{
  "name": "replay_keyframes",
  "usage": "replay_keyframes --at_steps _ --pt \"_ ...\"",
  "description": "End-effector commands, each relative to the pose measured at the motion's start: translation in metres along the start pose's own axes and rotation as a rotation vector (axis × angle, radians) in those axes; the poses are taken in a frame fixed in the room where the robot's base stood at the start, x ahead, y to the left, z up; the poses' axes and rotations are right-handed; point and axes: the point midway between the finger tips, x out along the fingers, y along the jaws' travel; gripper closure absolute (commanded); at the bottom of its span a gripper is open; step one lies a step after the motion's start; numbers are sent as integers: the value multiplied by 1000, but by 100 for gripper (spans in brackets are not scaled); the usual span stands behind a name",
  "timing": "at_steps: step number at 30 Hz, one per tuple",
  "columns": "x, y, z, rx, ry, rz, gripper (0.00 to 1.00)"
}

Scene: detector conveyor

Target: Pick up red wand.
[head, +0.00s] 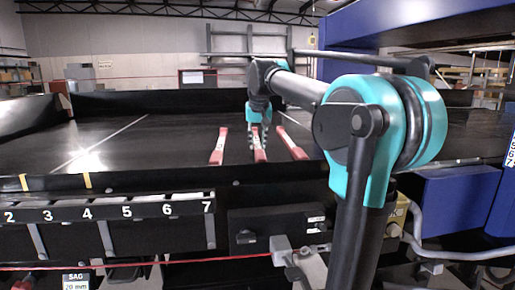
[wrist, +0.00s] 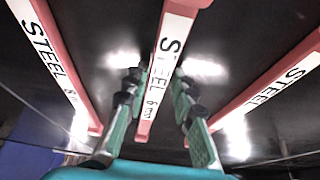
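Three red wands with white label faces lie side by side on the black conveyor surface. In the head view there is a left wand (head: 217,147), a middle wand (head: 260,155) and a right wand (head: 292,144). In the wrist view the left wand (wrist: 58,65), middle wand (wrist: 170,50) and right wand (wrist: 275,82) all read "STEEL"; the middle label seems to show 6 mm. My gripper (head: 259,138) points down over the middle wand. In the wrist view its fingers (wrist: 157,88) are apart, one on each side of the middle wand. Contact with the wand cannot be told.
The conveyor (head: 130,150) is bare and black to the left of the wands. Its front edge carries a numbered rack (head: 125,211) with several slots. A blue machine housing (head: 465,200) stands at the right. The outer wands lie close to both sides of my gripper.

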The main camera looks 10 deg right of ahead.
Motion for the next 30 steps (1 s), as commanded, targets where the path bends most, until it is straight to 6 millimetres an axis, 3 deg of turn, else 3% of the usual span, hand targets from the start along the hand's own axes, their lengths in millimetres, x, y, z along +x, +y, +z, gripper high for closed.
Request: replay_keyframes --at_steps 1,5,20,26,30 --pt "0 0 0 0 0 0 84" --pt "0 0 0 0 0 0 100" --pt "-5 0 -2 0 0 0 100" --pt "-28 0 -12 0 0 0 100" --pt "-62 0 -26 0 0 0 100"
